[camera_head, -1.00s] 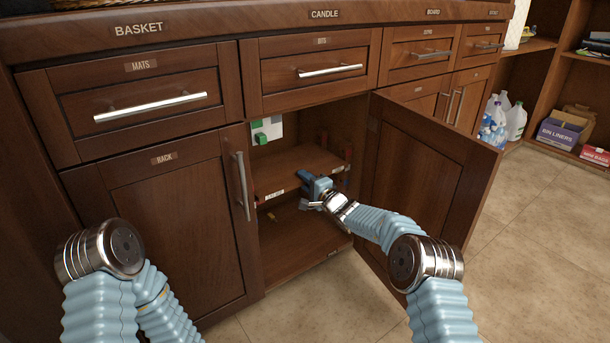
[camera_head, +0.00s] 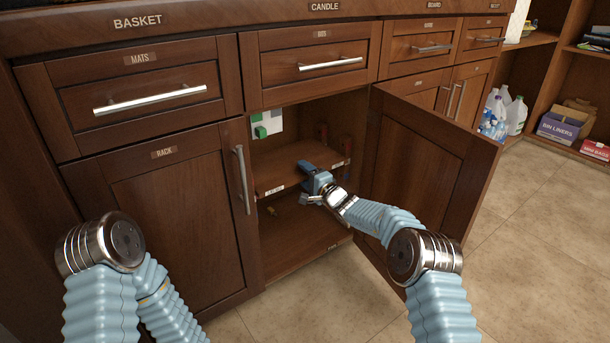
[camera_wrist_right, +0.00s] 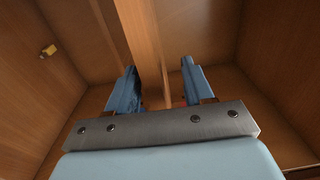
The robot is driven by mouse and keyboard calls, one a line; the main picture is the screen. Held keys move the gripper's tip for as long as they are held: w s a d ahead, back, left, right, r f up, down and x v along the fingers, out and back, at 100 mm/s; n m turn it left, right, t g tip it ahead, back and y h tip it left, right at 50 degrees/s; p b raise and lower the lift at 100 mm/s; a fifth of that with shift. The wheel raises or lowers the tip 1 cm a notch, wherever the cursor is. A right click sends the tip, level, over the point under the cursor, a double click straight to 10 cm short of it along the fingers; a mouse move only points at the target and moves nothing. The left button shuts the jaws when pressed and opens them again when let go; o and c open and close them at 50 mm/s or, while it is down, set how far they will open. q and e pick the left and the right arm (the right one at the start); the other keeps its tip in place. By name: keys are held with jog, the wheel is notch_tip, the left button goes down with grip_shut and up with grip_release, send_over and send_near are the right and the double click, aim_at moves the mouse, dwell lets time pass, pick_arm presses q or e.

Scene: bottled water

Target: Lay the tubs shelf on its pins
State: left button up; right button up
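The brown wooden shelf (camera_head: 283,165) sits inside the open cabinet, with white tags on its front edge. Red parts (camera_head: 323,132), possibly pins or clips, show near the right and back walls. I cannot tell whether the shelf rests on any pins. My right gripper (camera_head: 307,184) is at the shelf's front edge, one blue finger above it and the other lower. In the right wrist view, the gripper (camera_wrist_right: 160,85) has its fingers apart on either side of the shelf edge (camera_wrist_right: 143,45), with a gap showing on the right. My left gripper is out of the picture.
The open cabinet door (camera_head: 425,170) stands to the right of my right forearm. A small yellow piece (camera_wrist_right: 48,50) is on the left in the right wrist view. Tiled floor (camera_head: 330,305) is clear in front.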

jog(key=shift+f, duration=0.2)
jog(key=p+v, duration=0.1)
jog(key=v, duration=1.3)
jog(key=shift+w+a+r, duration=0.1)
